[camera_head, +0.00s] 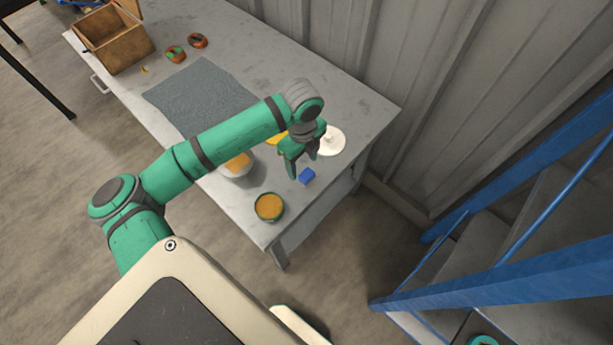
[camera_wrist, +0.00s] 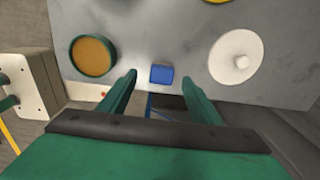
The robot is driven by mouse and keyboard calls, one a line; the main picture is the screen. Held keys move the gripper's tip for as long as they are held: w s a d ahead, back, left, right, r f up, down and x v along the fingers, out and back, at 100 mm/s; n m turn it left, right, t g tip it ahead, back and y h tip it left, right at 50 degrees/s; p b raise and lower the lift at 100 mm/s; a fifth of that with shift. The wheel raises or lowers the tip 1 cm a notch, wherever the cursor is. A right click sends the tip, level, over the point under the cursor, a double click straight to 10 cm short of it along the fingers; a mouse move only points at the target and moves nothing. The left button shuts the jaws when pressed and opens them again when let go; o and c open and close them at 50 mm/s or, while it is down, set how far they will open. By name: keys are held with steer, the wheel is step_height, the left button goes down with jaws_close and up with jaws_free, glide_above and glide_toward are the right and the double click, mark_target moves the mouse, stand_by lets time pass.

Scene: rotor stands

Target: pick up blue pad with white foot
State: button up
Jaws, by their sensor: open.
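The blue pad (camera_head: 307,176) lies on the grey table near its front right edge. In the wrist view the blue pad (camera_wrist: 161,74) shows just beyond the gap between my fingertips. A white foot is not visible on it in either view. My gripper (camera_head: 302,172) is open and empty, pointing down above the table beside the pad. In the wrist view its two green fingers (camera_wrist: 160,80) stand apart, on either side of the pad's line, and do not appear to touch it.
A white disc with a knob (camera_head: 328,140) lies behind the pad. A grey mat (camera_head: 198,95) and a wooden box (camera_head: 115,45) are farther back. Blue-railed stairs (camera_head: 500,283) are at right.

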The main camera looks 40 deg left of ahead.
mark_target(306, 174)
steer(key=shift+w+d+f, duration=0.1)
steer(key=shift+d+f, duration=0.1)
steer(key=shift+f, duration=1)
steer(key=shift+w+d+f, duration=0.1)
steer(key=shift+d+f, duration=0.05)
steer(key=shift+f, duration=1)
steer(key=shift+d+f, duration=0.2)
steer(key=shift+f, duration=1)
steer(key=c, duration=1.2)
steer(key=shift+r, duration=0.15)
steer(key=shift+r, duration=0.55)
steer(key=s+a+r, duration=0.1)
steer(key=s+r, duration=0.3)
steer(key=s+a+r, duration=0.2)
steer(key=s+r, duration=0.1)
steer(key=s, duration=0.1)
steer(key=s+a+r, duration=0.2)
steer(key=s+r, duration=0.2)
steer(key=s, duration=0.1)
steer(key=shift+a+r, duration=0.2)
steer(key=shift+r, duration=0.15)
